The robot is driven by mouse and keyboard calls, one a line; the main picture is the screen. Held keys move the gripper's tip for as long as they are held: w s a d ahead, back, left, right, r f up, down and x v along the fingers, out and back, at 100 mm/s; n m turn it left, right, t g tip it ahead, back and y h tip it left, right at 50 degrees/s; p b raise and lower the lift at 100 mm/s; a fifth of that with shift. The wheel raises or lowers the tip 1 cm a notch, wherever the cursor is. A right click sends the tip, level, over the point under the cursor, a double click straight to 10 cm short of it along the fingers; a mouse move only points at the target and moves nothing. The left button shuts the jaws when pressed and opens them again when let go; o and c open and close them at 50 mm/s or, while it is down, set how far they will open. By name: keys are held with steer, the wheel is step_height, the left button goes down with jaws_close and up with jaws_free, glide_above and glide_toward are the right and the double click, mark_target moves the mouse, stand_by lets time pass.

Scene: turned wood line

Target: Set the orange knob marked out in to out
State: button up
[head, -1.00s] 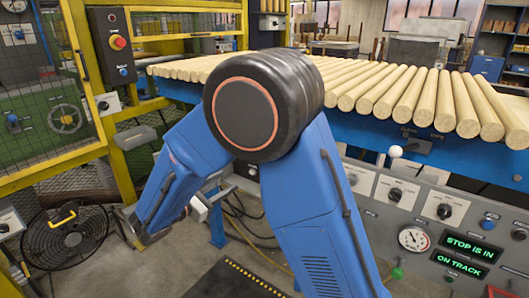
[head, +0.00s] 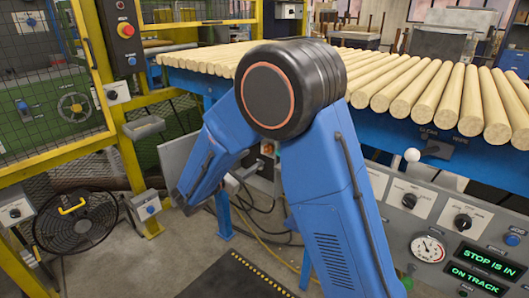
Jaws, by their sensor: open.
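A small orange knob-like part (head: 268,149) shows on a box under the bench, at the right edge of the gap between my arm's links. It is too small for me to read a marking or its setting, and I cannot tell for sure that it is the knob marked out in. My blue arm fills the middle of the head view, bent at a black joint, with its forearm reaching down to the left. My gripper is not visible beyond the forearm's lower end.
A bench of wooden rods (head: 430,88) runs across the back right. A grey control panel (head: 385,215) with black knobs, a gauge (head: 428,248) and a green display reading STOP IS IN, ON TRACK (head: 485,262) stands at right. A fan (head: 76,222) and yellow fencing (head: 75,153) are at left.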

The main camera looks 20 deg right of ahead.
mark_target(265, 150)
steer(key=x, duration=0.8)
steer(key=shift+w+d, duration=0.1)
steer(key=c, duration=1.1)
